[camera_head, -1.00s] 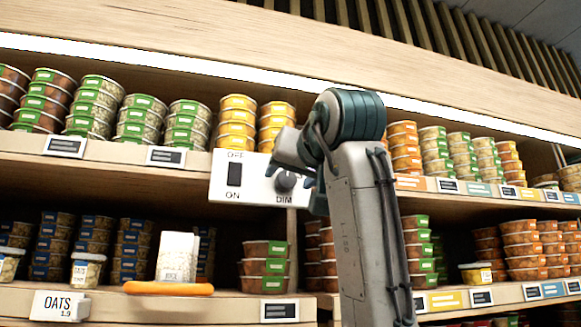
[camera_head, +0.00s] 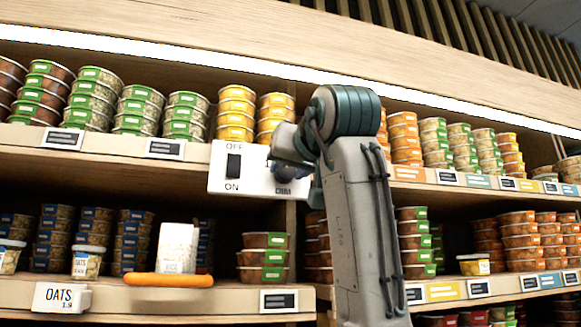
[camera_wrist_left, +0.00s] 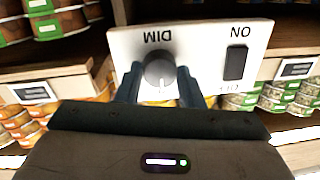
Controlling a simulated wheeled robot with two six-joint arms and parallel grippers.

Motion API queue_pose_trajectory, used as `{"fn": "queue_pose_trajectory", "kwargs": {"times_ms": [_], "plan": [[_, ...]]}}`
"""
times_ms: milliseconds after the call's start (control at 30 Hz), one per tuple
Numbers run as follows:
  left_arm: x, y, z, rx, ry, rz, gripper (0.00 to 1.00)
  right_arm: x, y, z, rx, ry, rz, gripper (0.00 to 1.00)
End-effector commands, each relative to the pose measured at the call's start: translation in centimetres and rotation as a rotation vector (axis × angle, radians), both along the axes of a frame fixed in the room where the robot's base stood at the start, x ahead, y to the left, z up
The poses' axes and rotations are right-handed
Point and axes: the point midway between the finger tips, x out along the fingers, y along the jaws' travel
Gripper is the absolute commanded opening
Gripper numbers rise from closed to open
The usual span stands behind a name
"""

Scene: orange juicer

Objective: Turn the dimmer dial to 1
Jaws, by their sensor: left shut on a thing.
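A white panel (camera_head: 225,170) on the shelf edge carries a black rocker switch (camera_head: 233,167), marked OFF above and ON below, and a dark round dimmer dial marked DIM. My left gripper (camera_head: 290,168) is at the dial and mostly covers it in the head view. A printed 1 shows just left of the gripper. In the left wrist view the panel appears upside down. There the two fingers of my left gripper (camera_wrist_left: 159,80) are shut on the dial (camera_wrist_left: 160,68), one at each side. A pale mark shows on the dial's lower part there. My right gripper is out of view.
Stacked food tubs (camera_head: 236,110) fill the upper shelf behind and above the panel. A white rice package (camera_head: 177,248), an orange handle-like bar (camera_head: 168,280) and an OATS label (camera_head: 62,298) are at the lower shelf, left. Open air lies before the shelves.

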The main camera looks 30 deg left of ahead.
Motion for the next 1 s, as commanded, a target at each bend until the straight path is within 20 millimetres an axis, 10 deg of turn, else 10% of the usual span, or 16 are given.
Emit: {"fn": "queue_pose_trajectory", "kwargs": {"times_ms": [1000], "plan": [[-0.1,0.0,0.3,-0.535,-0.628,-0.001,0.12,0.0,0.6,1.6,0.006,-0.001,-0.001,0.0]]}}
